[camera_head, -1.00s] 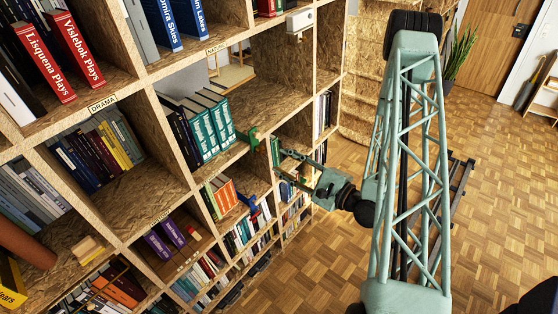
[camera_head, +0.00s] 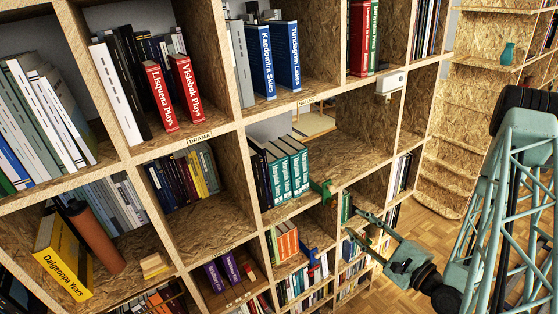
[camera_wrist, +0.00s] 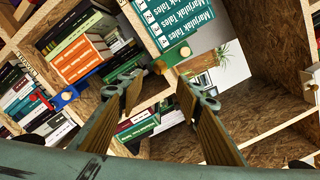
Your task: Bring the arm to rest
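My arm shows at the right of the head view as a pale green lattice link (camera_head: 500,215). My gripper (camera_head: 361,225) reaches left from it toward the front of the bookwall and touches no book that I can make out. In the wrist view my gripper (camera_wrist: 163,78) has its two brown-padded fingers spread, with nothing between them. Behind the gap are a shelf edge and a green bookend (camera_wrist: 174,55).
The bookwall's shelf board (camera_head: 345,172) stands close to my gripper. A green bookend (camera_head: 322,190), a blue bookend (camera_head: 310,257) and teal books (camera_head: 292,170) are near it. Orange books (camera_wrist: 82,60) show in the wrist view. Open parquet floor (camera_head: 425,235) lies beyond the arm.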

